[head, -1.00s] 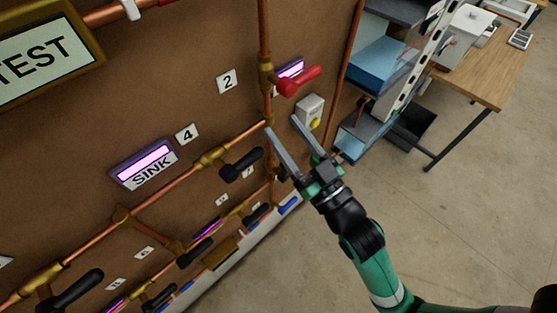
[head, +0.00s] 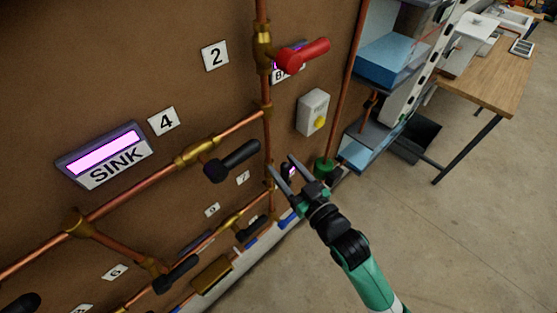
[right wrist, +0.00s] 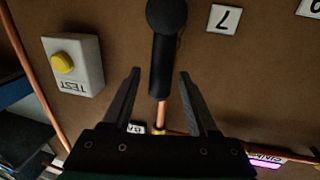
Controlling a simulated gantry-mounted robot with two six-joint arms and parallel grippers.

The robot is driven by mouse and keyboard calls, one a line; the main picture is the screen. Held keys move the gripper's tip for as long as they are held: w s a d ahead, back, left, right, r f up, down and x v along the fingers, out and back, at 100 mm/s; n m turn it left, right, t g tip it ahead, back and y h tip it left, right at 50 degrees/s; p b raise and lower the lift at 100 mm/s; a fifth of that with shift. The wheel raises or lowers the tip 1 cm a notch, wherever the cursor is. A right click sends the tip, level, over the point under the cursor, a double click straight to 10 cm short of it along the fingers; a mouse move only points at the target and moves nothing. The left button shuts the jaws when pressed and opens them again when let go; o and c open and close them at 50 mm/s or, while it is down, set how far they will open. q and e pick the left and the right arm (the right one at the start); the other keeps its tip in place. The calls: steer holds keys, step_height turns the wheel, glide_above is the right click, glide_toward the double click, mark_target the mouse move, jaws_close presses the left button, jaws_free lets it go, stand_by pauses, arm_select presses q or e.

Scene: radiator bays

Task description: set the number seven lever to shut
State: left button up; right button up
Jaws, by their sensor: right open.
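The number 7 label (right wrist: 223,19) shows upside down in the right wrist view, and small on the board in the head view (head: 243,177). Beside it in the right wrist view is a black lever (right wrist: 162,66). Its handle lies in line with the copper pipe behind it. My right gripper (head: 282,165) is open at the board's right side, and in the right wrist view its fingers (right wrist: 159,72) appear on either side of the handle, apart from it. I cannot tell the depth between them. In the head view my gripper seems to hide this lever. My left gripper is not in view.
A grey box with a yellow button (head: 313,112) sits just above my right gripper. The red lever (head: 302,56) is higher up. The number 4 black lever (head: 232,160) is to the left, and another black lever (head: 250,229) is below. Open floor lies right.

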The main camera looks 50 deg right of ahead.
steer(key=shift+x, duration=1.6)
jaws_close()
